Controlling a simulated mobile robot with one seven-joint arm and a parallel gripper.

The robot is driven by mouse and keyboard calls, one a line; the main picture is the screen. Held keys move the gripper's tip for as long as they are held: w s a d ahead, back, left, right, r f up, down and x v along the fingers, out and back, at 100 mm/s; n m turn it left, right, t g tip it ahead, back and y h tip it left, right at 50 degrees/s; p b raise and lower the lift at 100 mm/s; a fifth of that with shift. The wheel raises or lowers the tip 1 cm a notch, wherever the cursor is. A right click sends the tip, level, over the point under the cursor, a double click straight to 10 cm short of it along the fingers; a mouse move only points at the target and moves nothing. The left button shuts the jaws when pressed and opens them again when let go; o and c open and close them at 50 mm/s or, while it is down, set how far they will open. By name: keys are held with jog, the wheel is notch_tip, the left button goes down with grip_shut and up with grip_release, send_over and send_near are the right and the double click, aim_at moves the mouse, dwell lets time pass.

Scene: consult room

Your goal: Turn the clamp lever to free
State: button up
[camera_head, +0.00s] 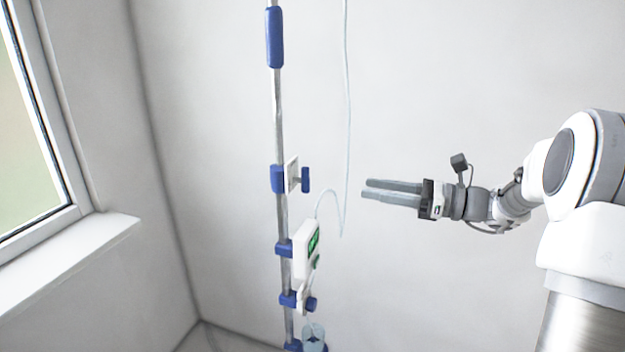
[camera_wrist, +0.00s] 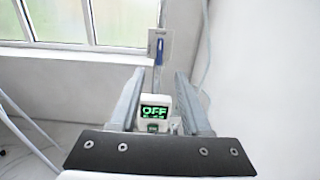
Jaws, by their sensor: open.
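A white clamp plate (camera_head: 292,175) sits on the upright pole (camera_head: 277,110) by a blue collar. A blue lever (camera_head: 305,179) stands upright on its right side. In the wrist view the lever (camera_wrist: 159,52) also looks upright, in front of the plate (camera_wrist: 152,38). My gripper (camera_head: 367,188) is open and empty, right of the lever at about its height in the picture, with a clear gap between. In the wrist view the lever lies beyond my fingertips (camera_wrist: 159,75), between them.
Below the clamp, a white box (camera_head: 305,250) with a green display hangs on the pole; in the wrist view its display (camera_wrist: 154,112) reads OFF. A lower clamp with a blue knob (camera_head: 311,304) sits beneath. A clear tube (camera_head: 348,100) hangs between pole and gripper. A window sill (camera_head: 80,250) is left.

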aim_at(309, 178)
jog(key=x, duration=1.3)
jog(key=shift+w+a, duration=0.1)
jog(key=shift+a, duration=0.2)
jog(key=shift+c, duration=0.3)
grip_shut()
